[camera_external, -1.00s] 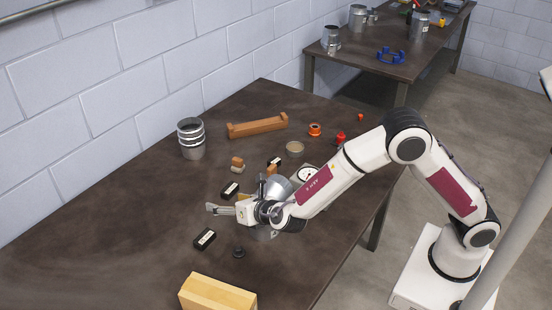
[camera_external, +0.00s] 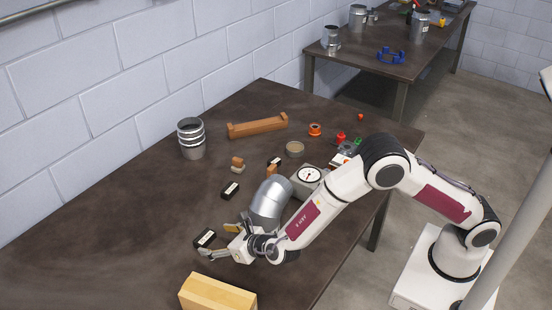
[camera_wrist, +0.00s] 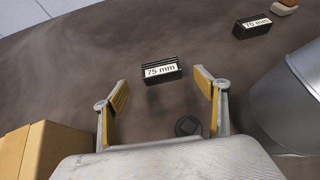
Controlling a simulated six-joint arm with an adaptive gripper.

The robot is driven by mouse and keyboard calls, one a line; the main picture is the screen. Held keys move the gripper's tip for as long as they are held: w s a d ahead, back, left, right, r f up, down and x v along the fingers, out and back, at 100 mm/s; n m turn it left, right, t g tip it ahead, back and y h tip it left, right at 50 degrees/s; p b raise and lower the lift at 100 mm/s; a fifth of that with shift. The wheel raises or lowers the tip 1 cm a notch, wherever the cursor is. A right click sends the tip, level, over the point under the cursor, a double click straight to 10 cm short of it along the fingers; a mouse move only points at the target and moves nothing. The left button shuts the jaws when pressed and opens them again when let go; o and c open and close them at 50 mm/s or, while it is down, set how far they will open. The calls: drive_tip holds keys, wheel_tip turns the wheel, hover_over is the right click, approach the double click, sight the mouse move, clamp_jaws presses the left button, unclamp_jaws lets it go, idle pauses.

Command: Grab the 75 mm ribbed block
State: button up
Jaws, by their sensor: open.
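A black ribbed block (camera_external: 204,238) with a white label lies on the dark table. In the wrist view this block (camera_wrist: 160,70) reads "75 mm" and sits just beyond my fingertips, in line with the gap between them. My gripper (camera_external: 216,240) is open and empty, its yellow-padded fingers (camera_wrist: 161,84) pointing toward the block, with no contact visible. A second black labelled block (camera_external: 230,190) lies farther back; in the wrist view it (camera_wrist: 252,26) also appears to read "75 mm".
A grey metal duct elbow (camera_external: 270,200) stands close beside my gripper, at the right in the wrist view. A wooden box (camera_external: 217,294) is at the front. A small dark knob (camera_wrist: 187,126) lies between my fingers. The table's left side is clear.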

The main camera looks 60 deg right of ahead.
sight(204, 237)
drive_tip(key=shift+x, duration=1)
drive_tip(key=shift+x, duration=2.6)
drive_tip(key=shift+c, duration=0.3)
drive_tip(key=shift+r, duration=0.15)
drive_tip(key=c, duration=1.5)
drive_tip(key=shift+c, duration=0.2)
drive_tip(key=shift+r, duration=0.1)
drive_tip(key=shift+r, duration=4.9)
